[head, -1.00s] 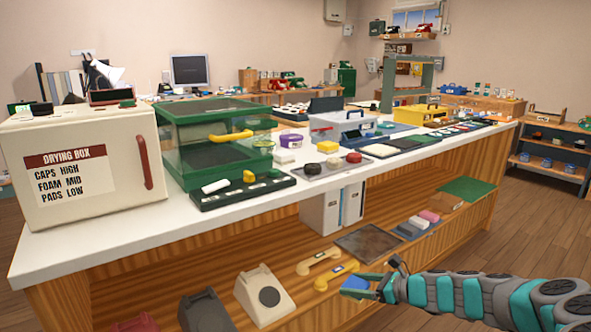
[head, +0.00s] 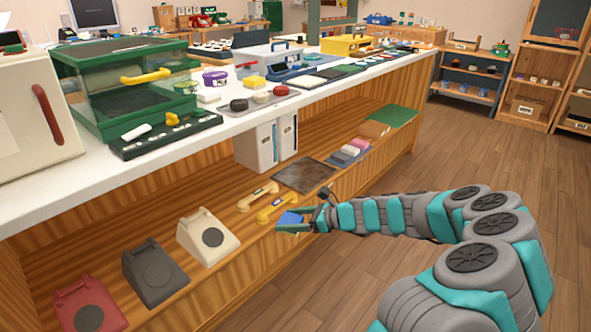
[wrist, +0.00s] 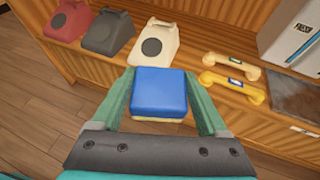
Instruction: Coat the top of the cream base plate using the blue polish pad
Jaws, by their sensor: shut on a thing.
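The cream base plate, a phone body with a dark round dial, stands on the low wooden shelf in the head view (head: 207,232), and also shows at the top middle of the wrist view (wrist: 162,41). My gripper (head: 293,220) is shut on the blue polish pad (wrist: 160,91). The pad sits between both green fingers, blue face toward the wrist camera, with a pale edge below. In the head view the blue pad (head: 290,218) is partly hidden by the fingers. My gripper is in front of the shelf edge, to the right of the cream base plate and apart from it.
Grey (head: 153,272) and red (head: 90,305) bases stand left of the cream one. Cream (head: 258,196) and yellow (head: 277,207) handsets and a dark mat (head: 306,175) lie to its right. The white counter (head: 225,128) overhangs the shelf. The wooden floor (head: 370,160) in front is clear.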

